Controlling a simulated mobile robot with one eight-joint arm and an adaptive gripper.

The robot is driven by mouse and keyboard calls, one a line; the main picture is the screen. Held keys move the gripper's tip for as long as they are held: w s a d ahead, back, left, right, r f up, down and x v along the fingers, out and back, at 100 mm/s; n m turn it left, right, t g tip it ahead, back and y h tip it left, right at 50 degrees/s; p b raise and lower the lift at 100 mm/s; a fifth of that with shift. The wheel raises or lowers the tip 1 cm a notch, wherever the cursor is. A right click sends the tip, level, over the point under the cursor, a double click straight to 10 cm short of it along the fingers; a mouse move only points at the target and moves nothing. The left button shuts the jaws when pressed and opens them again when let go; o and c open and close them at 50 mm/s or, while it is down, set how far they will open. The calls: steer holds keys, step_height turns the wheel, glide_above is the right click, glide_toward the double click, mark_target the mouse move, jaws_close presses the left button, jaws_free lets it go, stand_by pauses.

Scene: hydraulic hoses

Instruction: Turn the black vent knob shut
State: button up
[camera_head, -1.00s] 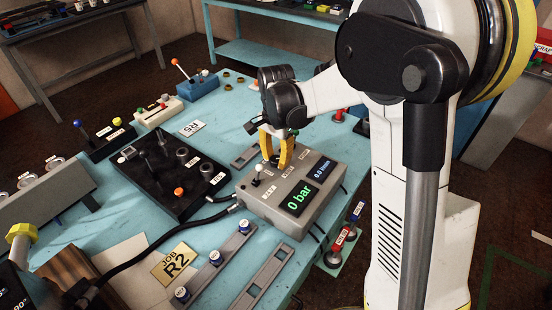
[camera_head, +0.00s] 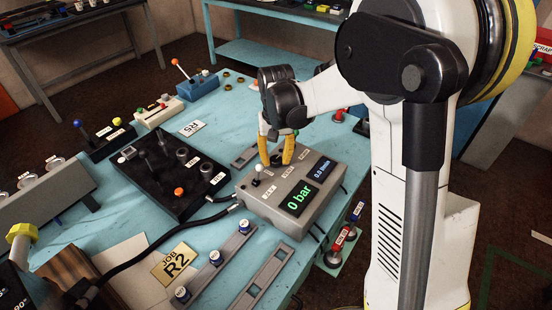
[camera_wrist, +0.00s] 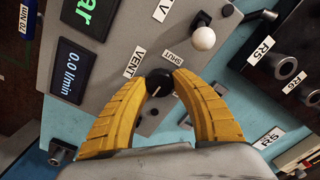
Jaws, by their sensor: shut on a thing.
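The black vent knob (camera_wrist: 158,83) sits on the grey control box (camera_head: 262,205), with a pale pointer line on it. In the wrist view a VENT label (camera_wrist: 134,62) is at its upper left and a SHUT label (camera_wrist: 173,58) at its upper right. My gripper (camera_wrist: 161,80) has its two yellow fingers on either side of the knob, shut on it. In the head view my gripper (camera_head: 276,160) reaches down to the box's far part, where the fingers largely hide the knob. The display (camera_head: 300,198) reads 0 bar.
A white-tipped lever (camera_head: 258,169) stands close beside the fingers; its white ball (camera_wrist: 204,39) shows in the wrist view. A black valve block (camera_head: 172,180) with upright levers is left of the box. A black hose (camera_head: 160,238) runs to the box.

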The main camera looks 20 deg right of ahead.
mark_target(276, 159)
steer(key=shift+n, duration=0.4)
steer(key=o, duration=1.2)
step_height(276, 159, up, 12)
